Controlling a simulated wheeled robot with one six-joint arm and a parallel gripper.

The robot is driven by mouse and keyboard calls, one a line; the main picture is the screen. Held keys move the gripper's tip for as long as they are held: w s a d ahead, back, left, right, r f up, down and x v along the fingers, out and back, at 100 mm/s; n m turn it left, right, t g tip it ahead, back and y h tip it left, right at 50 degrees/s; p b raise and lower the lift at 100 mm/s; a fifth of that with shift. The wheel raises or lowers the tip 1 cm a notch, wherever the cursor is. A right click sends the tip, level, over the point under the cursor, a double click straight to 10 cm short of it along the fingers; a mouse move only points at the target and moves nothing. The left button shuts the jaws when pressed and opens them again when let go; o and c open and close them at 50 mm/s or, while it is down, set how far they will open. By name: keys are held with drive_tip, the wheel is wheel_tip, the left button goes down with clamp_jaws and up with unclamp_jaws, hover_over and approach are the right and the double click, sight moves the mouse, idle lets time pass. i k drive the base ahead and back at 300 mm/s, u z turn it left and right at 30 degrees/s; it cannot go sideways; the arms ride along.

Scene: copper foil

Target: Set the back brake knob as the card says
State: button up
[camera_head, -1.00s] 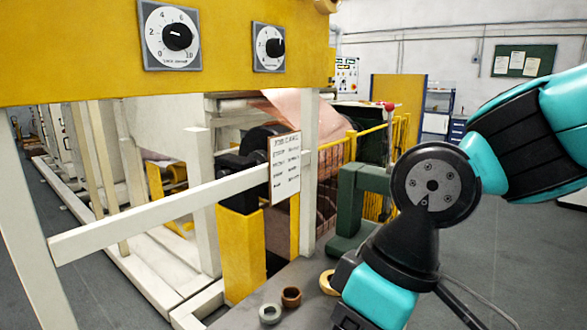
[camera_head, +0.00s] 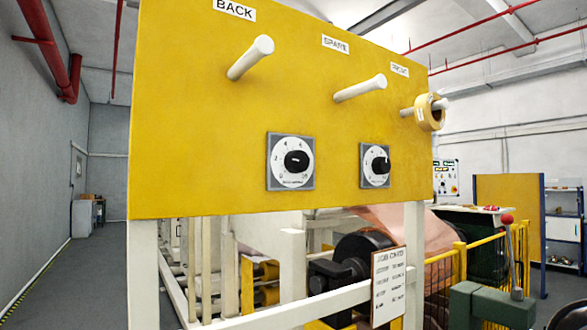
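Two dials sit low on the yellow panel (camera_head: 200,150). The left dial (camera_head: 291,161) is larger in view, with a black knob on a white numbered face. The right dial (camera_head: 375,165) looks alike. The small print under each is too small to read, so I cannot tell which is the back brake, and the pointer settings are unclear. The job card (camera_head: 389,285) hangs at the right on the white frame. Its heading reads JOB CARD; the lines below are too blurred to read. My gripper is not in view.
White pegs labelled BACK (camera_head: 250,57) and SPARE (camera_head: 360,88) stick out above the dials. A tan roll (camera_head: 430,112) hangs on the right peg. White rails (camera_head: 300,305), a copper sheet (camera_head: 420,232) and yellow fencing (camera_head: 495,255) lie below and right. The left floor is clear.

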sight(296, 161)
drive_tip(key=k, duration=0.5)
drive_tip(key=z, duration=2.2)
drive_tip(key=k, duration=0.9)
drive_tip(key=u, duration=1.35)
drive_tip(key=i, duration=0.5)
